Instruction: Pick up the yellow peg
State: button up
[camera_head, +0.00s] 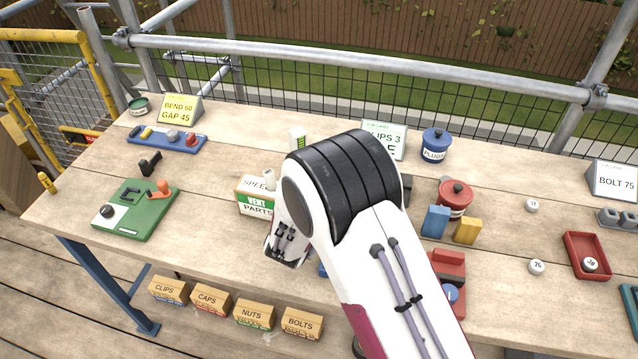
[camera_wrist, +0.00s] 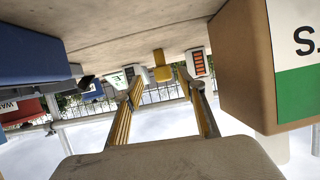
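In the camera_wrist view, which looks upside down, a small yellow peg (camera_wrist: 162,66) stands on the table. It appears in the gap between the fingertips, some way ahead of them and apart from them. My gripper (camera_wrist: 160,84) is open and empty, with its two yellow-lined fingers spread. In the camera_head view my white and black arm covers the middle of the table and hides the gripper. I cannot make out this peg there; it is probably behind the arm.
A cardboard parts box (camera_head: 256,202) stands left of the arm; a box wall (camera_wrist: 245,65) is close beside a finger at right in the wrist view. Blue block (camera_head: 436,221), yellow block (camera_head: 468,231) and red pot (camera_head: 455,198) stand right of the arm. A green board (camera_head: 140,220) lies left.

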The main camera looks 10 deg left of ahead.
jog(key=shift+w+a+f, duration=0.15)
jog(key=shift+w+a, duration=0.05)
jog(key=shift+w, duration=0.6)
jog(key=shift+x, duration=1.3)
jog(key=shift+a, duration=0.1)
jog(key=c, duration=0.9)
